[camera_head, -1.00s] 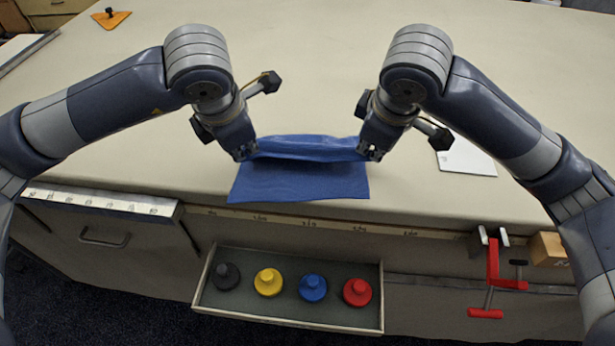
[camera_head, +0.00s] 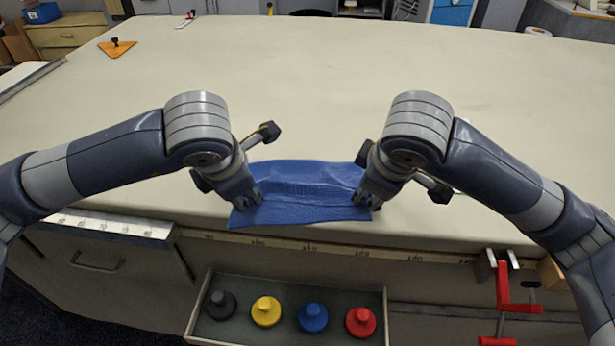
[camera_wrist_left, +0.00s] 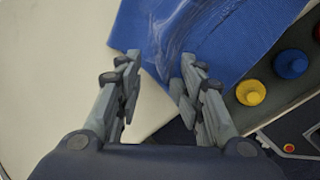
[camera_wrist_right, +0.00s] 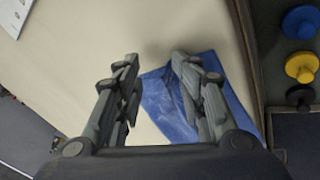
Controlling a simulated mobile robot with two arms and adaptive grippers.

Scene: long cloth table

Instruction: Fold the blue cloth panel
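The blue cloth panel (camera_head: 305,193) lies near the table's front edge, with a wrinkled raised ridge across its middle. It also shows in the left wrist view (camera_wrist_left: 225,35) and the right wrist view (camera_wrist_right: 168,108). My left gripper (camera_head: 250,201) is low at the cloth's front left corner, its fingers apart. My right gripper (camera_head: 367,198) is low at the front right corner, its fingers also apart. In both wrist views cloth shows at and beyond the fingertips, with none visibly pinched. The fingers hide parts of both corners.
The table (camera_head: 330,90) is clear behind the cloth. An open drawer (camera_head: 290,338) below the front edge holds black, yellow, blue and red knobbed pieces. A red clamp (camera_head: 503,290) is at the front right. An orange triangle (camera_head: 116,48) lies far left.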

